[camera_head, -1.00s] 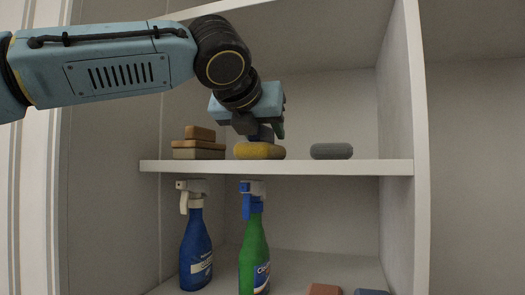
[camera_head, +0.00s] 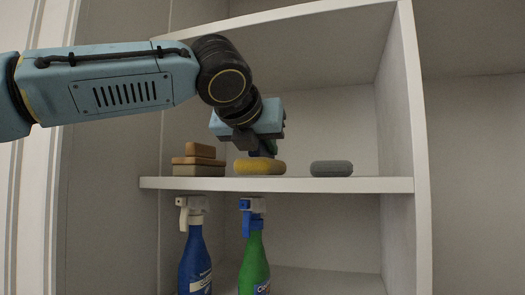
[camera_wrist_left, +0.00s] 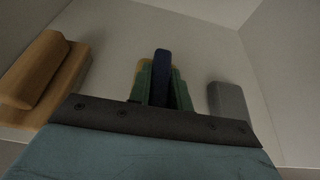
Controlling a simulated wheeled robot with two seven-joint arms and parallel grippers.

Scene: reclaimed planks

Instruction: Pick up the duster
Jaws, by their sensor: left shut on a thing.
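The duster looks like a rounded yellow pad (camera_head: 260,167) on the upper shelf, with a dark blue upright part above it. In the left wrist view that dark blue part (camera_wrist_left: 162,72) stands between the green fingers, with some yellow showing behind the left finger. My left gripper (camera_head: 264,152) reaches down over the pad and is shut on the dark blue part. How the blue part joins the pad is hidden by the fingers. The pad appears to rest on the shelf. My right gripper is not in view.
A stacked brown block (camera_head: 200,162) is close on the left, and a grey rounded pad (camera_head: 331,168) is on the right, on the same shelf (camera_head: 330,185). Blue (camera_head: 196,260) and green (camera_head: 254,258) spray bottles stand below. The shelf right of the grey pad is clear.

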